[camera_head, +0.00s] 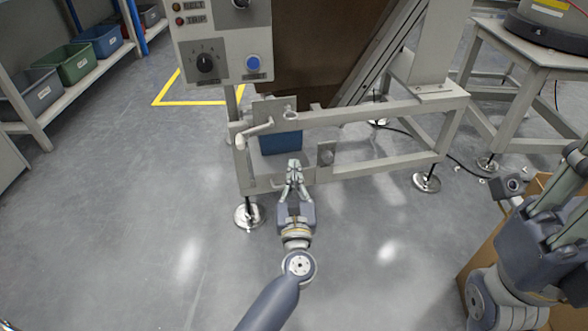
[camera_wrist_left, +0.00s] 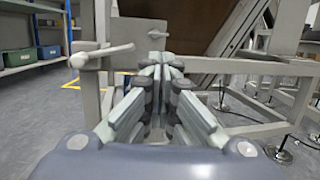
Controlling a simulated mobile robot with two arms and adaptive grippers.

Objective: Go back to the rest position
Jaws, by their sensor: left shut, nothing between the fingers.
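My left gripper (camera_head: 293,166) is stretched forward in the middle of the head view, in front of the lower frame of a grey machine (camera_head: 350,116). Its fingers are shut with nothing between them. In the left wrist view the shut fingers (camera_wrist_left: 163,62) point at the machine frame. My right arm shows at the right edge of the head view. I cannot make out the state of its fingers, which are cut off by the picture's edge.
A control panel (camera_head: 220,40) with a lever handle (camera_head: 255,131) below it stands ahead. A cardboard box (camera_head: 482,262) is at the lower right, close to my right arm. Shelves with bins (camera_head: 75,62) stand at left. Floor at left is clear.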

